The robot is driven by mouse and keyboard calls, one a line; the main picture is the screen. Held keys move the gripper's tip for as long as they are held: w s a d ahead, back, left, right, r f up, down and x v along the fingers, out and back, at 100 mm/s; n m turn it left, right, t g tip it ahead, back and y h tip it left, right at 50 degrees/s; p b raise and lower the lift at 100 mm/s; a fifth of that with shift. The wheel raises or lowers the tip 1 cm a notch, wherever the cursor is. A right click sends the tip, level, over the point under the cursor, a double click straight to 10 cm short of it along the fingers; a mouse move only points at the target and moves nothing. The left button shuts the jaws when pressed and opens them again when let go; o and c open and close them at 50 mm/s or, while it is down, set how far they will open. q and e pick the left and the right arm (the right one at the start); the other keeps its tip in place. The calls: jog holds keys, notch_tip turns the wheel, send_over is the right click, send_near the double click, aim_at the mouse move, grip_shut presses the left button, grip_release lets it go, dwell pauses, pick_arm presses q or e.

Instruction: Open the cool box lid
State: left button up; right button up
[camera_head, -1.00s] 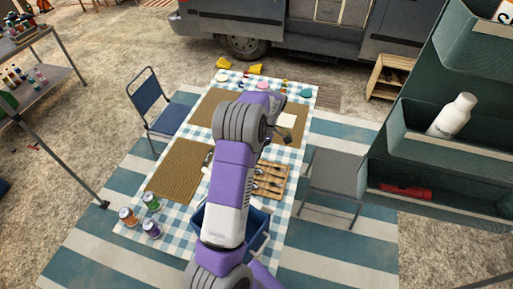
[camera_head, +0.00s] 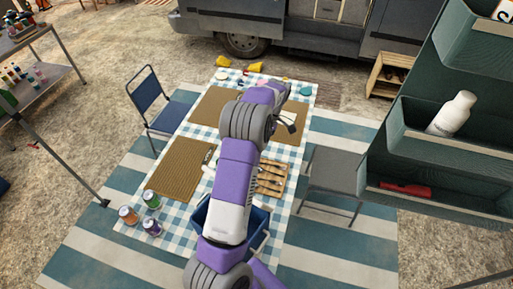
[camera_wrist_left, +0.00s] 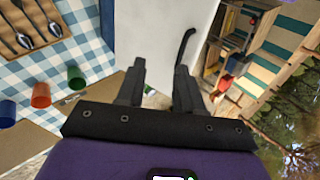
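In the head view the cool box is a blue box (camera_head: 259,221) at the near end of the table, with its middle hidden behind my purple left arm. A thin pale handle shows at its right side. My right gripper is not in view.
A wooden cutlery tray (camera_head: 271,179) lies beyond the box. Several cans, including a green one (camera_head: 151,199), stand at the left table edge. Green shelving (camera_head: 440,175) fills the right.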

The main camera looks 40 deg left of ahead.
pick_arm(q)
jog(key=v, duration=0.7)
jog(key=shift+w+r, duration=0.2)
jog(key=shift+c, duration=0.2)
